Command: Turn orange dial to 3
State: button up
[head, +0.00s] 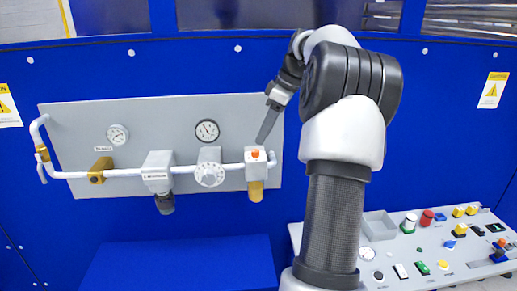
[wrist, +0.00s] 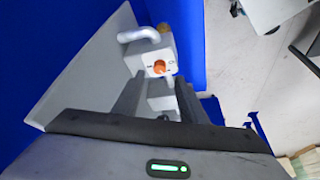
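The orange dial (head: 255,153) sits on the front of a light grey box (head: 257,168) on the white pipe, at the right part of the grey wall panel. In the wrist view the orange dial (wrist: 159,67) shows just beyond my fingers, with small dark marks around it that are too small to read. My gripper (head: 263,138) is just above and to the right of the dial in the head view, fingers pointing down. In the wrist view my gripper (wrist: 160,88) has its two dark fingers apart, with nothing between them. It looks clear of the dial.
The grey panel (head: 80,125) also holds two gauges, a white round dial (head: 210,174), a grey valve (head: 158,170) and a brass fitting (head: 100,170). A console (head: 430,262) with several buttons stands at lower right. A blue block (head: 180,265) is below the panel.

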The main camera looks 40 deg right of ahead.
aim_at(256, 150)
jog(key=x, duration=0.5)
jog(key=shift+w+f, duration=0.15)
jog(key=shift+f, duration=0.25)
grip_shut()
